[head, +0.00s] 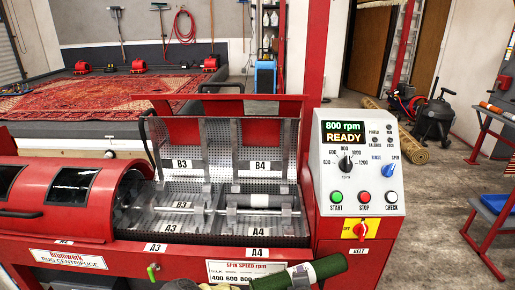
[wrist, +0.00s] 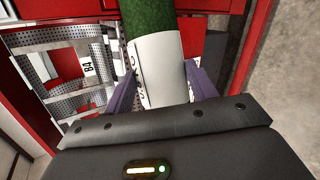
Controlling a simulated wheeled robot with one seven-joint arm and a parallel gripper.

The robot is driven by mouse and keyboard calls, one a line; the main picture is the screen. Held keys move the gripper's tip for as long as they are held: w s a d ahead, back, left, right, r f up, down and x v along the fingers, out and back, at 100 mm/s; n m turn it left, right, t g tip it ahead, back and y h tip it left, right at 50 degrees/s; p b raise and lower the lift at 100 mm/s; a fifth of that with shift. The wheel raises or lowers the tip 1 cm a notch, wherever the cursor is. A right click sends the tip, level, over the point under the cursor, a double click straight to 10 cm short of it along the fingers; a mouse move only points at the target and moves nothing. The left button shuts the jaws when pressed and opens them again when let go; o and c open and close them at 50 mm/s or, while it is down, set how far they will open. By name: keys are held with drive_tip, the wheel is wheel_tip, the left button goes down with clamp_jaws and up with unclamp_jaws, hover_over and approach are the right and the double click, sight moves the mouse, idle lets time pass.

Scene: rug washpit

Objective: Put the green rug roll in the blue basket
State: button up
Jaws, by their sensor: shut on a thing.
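The green rug roll (head: 325,268) shows at the bottom of the head view, in front of the red centrifuge; it has a white band (head: 299,276). In the wrist view the green roll (wrist: 150,22) points away from me, and its white band (wrist: 160,62) sits between the two purple fingers of my gripper (wrist: 163,85). My gripper is shut on the roll at this band. No blue basket can be made out for certain. A blue object (head: 496,203) lies on a red rack at the right edge, cut off by the frame.
The red centrifuge (head: 70,257) stands close ahead, its mesh lids B3 and B4 raised. The control panel (head: 359,180) reads READY. The red rack (head: 482,235) stands right, with floor between.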

drive_tip(key=shift+n+y, duration=0.9)
drive_tip(key=p+v, duration=0.2)
drive_tip(key=p, duration=0.1)
drive_tip(key=d+p+v, duration=0.1)
drive_tip(key=p+v, duration=0.1)
drive_tip(key=p, duration=0.2)
drive_tip(key=shift+s, duration=0.45)
drive_tip(key=shift+f, duration=0.15)
wheel_tip(320, 180, down, 8)
drive_tip(key=s, duration=0.2)
drive_tip(key=shift+s+d, duration=0.1)
